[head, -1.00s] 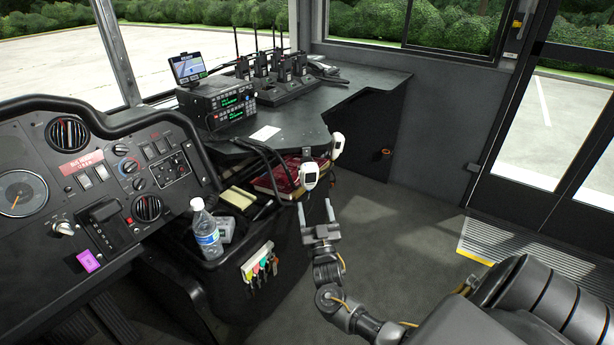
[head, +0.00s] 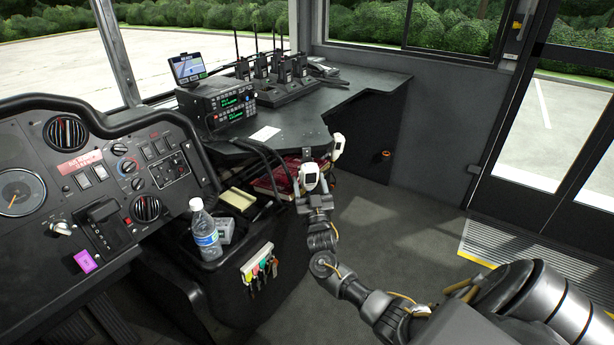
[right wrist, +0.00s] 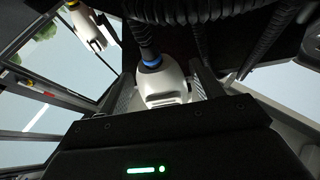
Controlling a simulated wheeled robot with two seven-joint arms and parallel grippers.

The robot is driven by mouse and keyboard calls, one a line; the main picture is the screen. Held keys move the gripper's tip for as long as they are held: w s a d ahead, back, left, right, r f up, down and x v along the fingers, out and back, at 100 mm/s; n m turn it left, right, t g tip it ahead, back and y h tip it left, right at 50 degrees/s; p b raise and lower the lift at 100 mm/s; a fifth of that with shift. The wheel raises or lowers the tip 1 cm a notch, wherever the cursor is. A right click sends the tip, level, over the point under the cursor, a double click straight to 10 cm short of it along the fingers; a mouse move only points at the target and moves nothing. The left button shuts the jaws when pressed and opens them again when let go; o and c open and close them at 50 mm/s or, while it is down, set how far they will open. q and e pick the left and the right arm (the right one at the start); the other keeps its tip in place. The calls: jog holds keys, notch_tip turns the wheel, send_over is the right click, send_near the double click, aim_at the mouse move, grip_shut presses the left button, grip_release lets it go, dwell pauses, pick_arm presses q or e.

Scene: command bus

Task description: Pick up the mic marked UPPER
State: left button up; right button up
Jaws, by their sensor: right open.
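Two white mics hang below the desk edge in the head view. The nearer, lower one (head: 309,174) is at my right gripper (head: 311,186); the other mic (head: 338,146) hangs a little higher and further right. In the right wrist view, the nearer mic (right wrist: 163,87) has a blue collar and a dark cord, and sits between the two fingers of my right gripper (right wrist: 166,88). The fingers are open, one on each side of it. The other mic also shows there (right wrist: 92,28) at upper left, outside the fingers. I cannot read a marking on either mic. My left gripper is out of view.
The black desk (head: 290,120) carries radios (head: 222,103) and several handsets in a charger (head: 285,85). Dark coiled cords hang close to the gripper. A water bottle (head: 206,232) and a red book (head: 280,178) are left of the gripper. The floor at right is open.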

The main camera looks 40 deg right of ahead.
aim_at(311, 174)
jog(key=shift+c, duration=0.2)
jog(key=c, duration=0.7)
jog(key=shift+r+p, duration=2.15)
jog(key=shift+r, duration=0.35)
jog(key=shift+s+a+r+p, duration=0.15)
jog(key=shift+s+a+p, duration=0.3)
jog(key=shift+s+p, duration=0.45)
jog(key=s+p, duration=0.1)
jog(key=s+a+p, duration=0.1)
jog(key=s, duration=0.1)
jog(key=s+a+p, duration=0.1)
jog(key=shift+s+a+r, duration=0.15)
jog(key=shift+s+r, duration=0.05)
